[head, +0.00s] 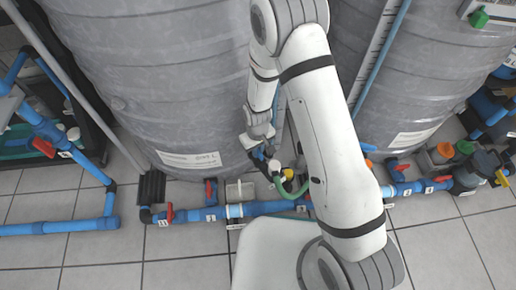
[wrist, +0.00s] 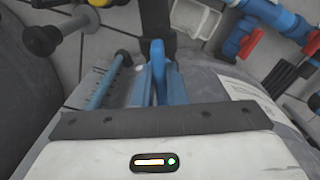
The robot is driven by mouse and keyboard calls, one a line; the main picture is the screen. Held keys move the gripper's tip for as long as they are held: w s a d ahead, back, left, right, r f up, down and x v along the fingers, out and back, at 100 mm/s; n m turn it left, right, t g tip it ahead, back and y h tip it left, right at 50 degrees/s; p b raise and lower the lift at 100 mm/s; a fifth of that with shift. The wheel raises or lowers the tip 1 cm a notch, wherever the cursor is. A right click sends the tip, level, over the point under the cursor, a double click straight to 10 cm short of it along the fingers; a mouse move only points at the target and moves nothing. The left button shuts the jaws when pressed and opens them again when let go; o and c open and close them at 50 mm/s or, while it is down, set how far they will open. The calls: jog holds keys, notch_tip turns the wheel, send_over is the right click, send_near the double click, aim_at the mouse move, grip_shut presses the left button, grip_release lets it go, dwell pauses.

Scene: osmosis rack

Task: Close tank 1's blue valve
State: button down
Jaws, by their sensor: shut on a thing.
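My gripper (head: 260,138) is low in front of the left grey tank (head: 170,75), at its base near the pipework. In the wrist view my gripper (wrist: 158,88) is shut on a blue valve handle (wrist: 157,58), which stands upright in the middle of the picture. A dark pipe runs behind the handle. In the head view only a small blue part shows below the jaws, and my arm hides much of the area to the right. The tank number cannot be read at the handle.
A blue pipe (head: 265,208) with number tags runs along the floor. Red valve handles (head: 210,192) stand on it, and one also shows in the wrist view (wrist: 250,43). A yellow-capped fitting (head: 287,173) and a green hose (head: 297,190) are close right of my gripper. Another tank (head: 430,60) stands right.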

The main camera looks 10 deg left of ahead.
jog(key=m+p, duration=0.1)
jog(key=m, duration=0.3)
jog(key=shift+m, duration=0.3)
jog(key=m+p, duration=0.1)
jog(key=m, duration=0.3)
jog(key=shift+a, duration=0.1)
jog(key=m+p, duration=0.1)
jog(key=m, duration=0.4)
jog(key=shift+a, duration=0.1)
jog(key=shift+m+p, duration=0.45)
jog(key=shift+m, duration=1.45)
jog(key=shift+a, duration=0.1)
jog(key=c, duration=1.5)
grip_release()
jog(key=shift+o, duration=0.2)
